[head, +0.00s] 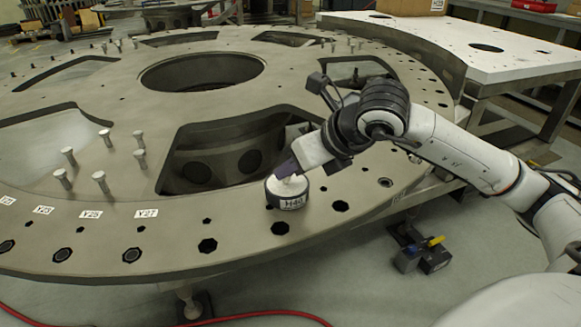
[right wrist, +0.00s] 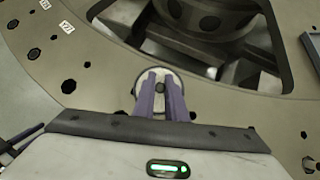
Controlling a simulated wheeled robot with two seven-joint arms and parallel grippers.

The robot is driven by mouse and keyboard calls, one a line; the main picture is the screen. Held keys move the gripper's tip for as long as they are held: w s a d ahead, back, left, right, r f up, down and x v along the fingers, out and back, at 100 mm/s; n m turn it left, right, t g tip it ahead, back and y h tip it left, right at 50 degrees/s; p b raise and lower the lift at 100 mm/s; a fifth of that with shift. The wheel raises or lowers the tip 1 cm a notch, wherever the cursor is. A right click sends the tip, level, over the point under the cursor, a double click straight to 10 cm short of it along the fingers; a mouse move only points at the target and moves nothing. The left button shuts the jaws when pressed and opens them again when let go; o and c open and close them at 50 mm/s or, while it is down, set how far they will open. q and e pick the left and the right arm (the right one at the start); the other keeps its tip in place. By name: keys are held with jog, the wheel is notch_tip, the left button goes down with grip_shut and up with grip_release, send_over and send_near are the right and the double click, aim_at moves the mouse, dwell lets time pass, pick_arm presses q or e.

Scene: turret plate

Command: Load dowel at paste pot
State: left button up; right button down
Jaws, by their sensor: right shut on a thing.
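The paste pot (head: 287,194) is a short round dark pot with a white top and a label that seems to read H40. It stands on the turret plate (head: 350,190) near the front rim. My right gripper (head: 290,178) points down at the pot's white top. In the right wrist view its purple fingers (right wrist: 160,88) lie over the round pot (right wrist: 143,87). They are shut on a small dark round thing, likely a dowel, mostly hidden between them. Several metal dowels (head: 100,182) stand upright on the plate at the left. My left gripper is not in view.
The plate has large cut-out windows (head: 240,155), a central round hole (head: 203,72) and small holes along the rim, with tags such as Y27 (head: 146,213). A white-topped table (head: 480,50) stands at the back right. A red cable (head: 270,314) lies on the floor.

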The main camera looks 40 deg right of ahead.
jog(key=shift+s+f, duration=0.1)
jog(key=shift+f, duration=0.1)
jog(key=shift+r+p, duration=2.3)
jog(key=shift+r, duration=1.4)
